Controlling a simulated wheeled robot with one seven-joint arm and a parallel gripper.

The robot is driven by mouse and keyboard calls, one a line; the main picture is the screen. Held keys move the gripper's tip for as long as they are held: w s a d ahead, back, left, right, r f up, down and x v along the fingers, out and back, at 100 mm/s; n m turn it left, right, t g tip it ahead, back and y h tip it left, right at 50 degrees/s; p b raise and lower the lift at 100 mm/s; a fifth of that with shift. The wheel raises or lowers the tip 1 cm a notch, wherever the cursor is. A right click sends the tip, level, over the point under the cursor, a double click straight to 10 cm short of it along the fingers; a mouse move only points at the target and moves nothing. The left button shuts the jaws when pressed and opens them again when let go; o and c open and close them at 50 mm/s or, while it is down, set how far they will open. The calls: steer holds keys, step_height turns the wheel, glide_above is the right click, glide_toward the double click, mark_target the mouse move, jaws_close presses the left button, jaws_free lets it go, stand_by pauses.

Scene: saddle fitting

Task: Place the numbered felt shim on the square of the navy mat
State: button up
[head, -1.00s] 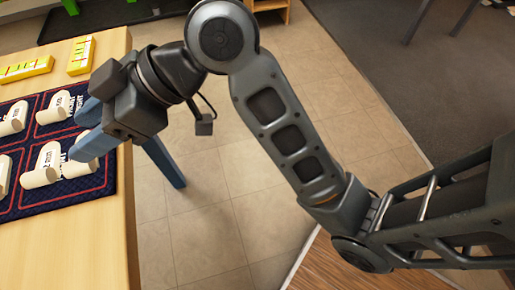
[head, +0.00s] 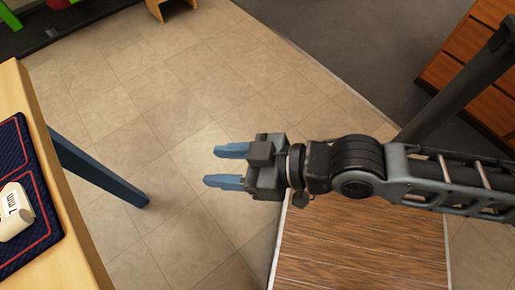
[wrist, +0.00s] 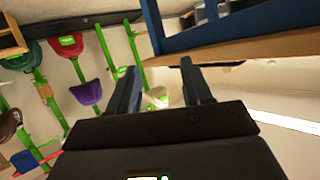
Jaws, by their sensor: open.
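The navy mat (head: 28,150) with red lines lies on the wooden table at the left edge of the head view, and only its right part shows. A cream felt shim (head: 14,225) with dark print that seems to read "1 mm" lies on it, cut off by the frame edge. My gripper (head: 215,167) is open with nothing between its blue-grey fingers. It is out over the tiled floor, well to the right of the mat and table. In the wrist view my gripper (wrist: 158,72) points at the room; neither mat nor shim can be made out there.
The table edge (head: 75,215) and a blue table leg (head: 105,175) stand between my gripper and the mat. Green racks (wrist: 110,50) holding coloured saddle-like shapes show in the wrist view.

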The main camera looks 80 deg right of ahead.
steer(key=s+d+r+t, duration=0.1)
steer(key=s+r, duration=0.3)
steer(key=s, duration=0.6)
steer(key=shift+d+n+h, duration=0.3)
steer(key=shift+d+h, duration=0.1)
